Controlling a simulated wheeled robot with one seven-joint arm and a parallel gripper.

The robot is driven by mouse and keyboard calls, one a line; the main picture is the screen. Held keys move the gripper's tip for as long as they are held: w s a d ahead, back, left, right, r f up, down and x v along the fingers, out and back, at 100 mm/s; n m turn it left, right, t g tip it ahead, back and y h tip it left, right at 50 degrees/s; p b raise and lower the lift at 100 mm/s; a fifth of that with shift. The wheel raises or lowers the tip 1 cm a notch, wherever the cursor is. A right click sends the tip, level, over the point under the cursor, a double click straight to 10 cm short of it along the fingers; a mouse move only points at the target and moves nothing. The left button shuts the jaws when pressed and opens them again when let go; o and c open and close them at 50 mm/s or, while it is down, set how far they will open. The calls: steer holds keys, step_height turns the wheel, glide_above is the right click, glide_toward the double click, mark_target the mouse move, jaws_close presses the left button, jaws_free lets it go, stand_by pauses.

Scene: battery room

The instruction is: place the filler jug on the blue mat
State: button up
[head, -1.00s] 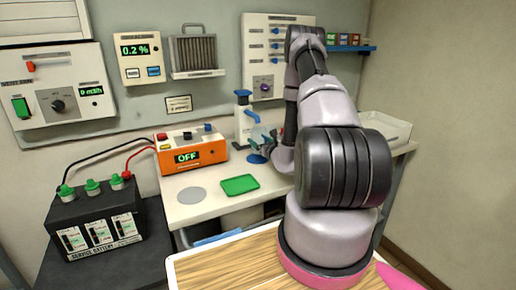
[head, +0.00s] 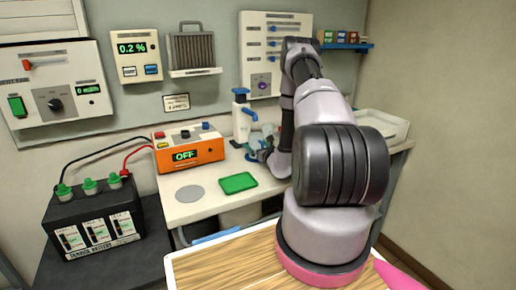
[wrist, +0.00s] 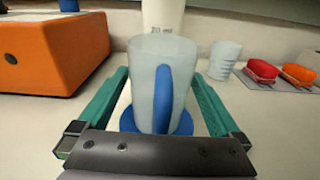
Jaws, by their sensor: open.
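The filler jug (wrist: 145,85) is a translucent pale cup with a blue handle (wrist: 163,98) facing my wrist camera. It stands upright in the wrist view, with the round blue mat (wrist: 127,119) showing at both sides of its bottom. It appears to rest on the mat; the contact is partly hidden by the handle and my gripper's body. My gripper (wrist: 159,75) is open, with one teal finger on each side of the jug and visible gaps between. In the head view my gripper (head: 262,146) is low over the back of the bench, partly hidden by my arm.
An orange power unit (head: 188,150) stands left of my gripper. A white pump dispenser (head: 241,118) is close behind. A green mat (head: 238,183) and grey disc (head: 190,194) lie empty in front. A small cup (wrist: 223,60) and red and orange items (wrist: 262,69) are at right.

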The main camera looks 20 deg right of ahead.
steer(key=s, duration=1.2)
steer(key=shift+d+r, duration=0.2)
steer(key=shift+r, duration=0.1)
steer(key=w+a+r+n+y, duration=0.35)
steer(key=a+r+y, duration=0.25)
steer(key=r, duration=0.3)
steer(key=s+a+r+n+g+y, duration=0.5)
steer(key=a+r+n+g, duration=0.1)
steer(key=a+r+n, duration=0.25)
steer(key=s+a+r+n+g+y, duration=0.45)
steer(key=a+r+n+g, duration=0.2)
steer(key=a+r, duration=0.35)
steer(key=s+a+r+n+g+h, duration=0.1)
steer(key=s+r+n+g+h, duration=0.1)
steer(key=s+n+h, duration=0.4)
steer(key=s+a+r+n+g+h, duration=0.1)
steer(key=s+r+n+g, duration=0.15)
steer(key=s, duration=0.55)
steer(key=s+d+r+n+t+h, duration=0.4)
steer(key=d+r+t+h, duration=0.2)
steer(key=d+r+h, duration=0.1)
steer(key=shift+s+d+r+n+t, duration=0.3)
steer(key=shift+s+d+r, duration=0.1)
steer(key=shift+r, duration=0.1)
